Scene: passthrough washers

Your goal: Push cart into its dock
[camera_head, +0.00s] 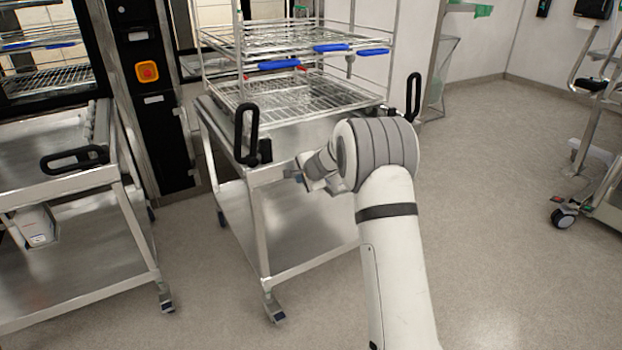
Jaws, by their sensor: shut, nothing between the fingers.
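The steel cart (310,176) stands in the middle, with a wire rack (290,97) on its top. It has two upright black handles, a left one (246,134) and a right one (413,97). Its far end is close to the washer front (205,62), but the rack hides where they meet, so I cannot tell if they touch. My gripper (298,178) is at the near edge of the cart, between the handles and nearer the left one. It is shut and empty; whether it touches the cart is unclear. My forearm hides part of the cart's right side.
Another steel cart (95,181) with a black handle (75,159) stands close on the left. A wheeled trolley (605,200) stands at the right edge. The floor (490,200) right of the cart is clear.

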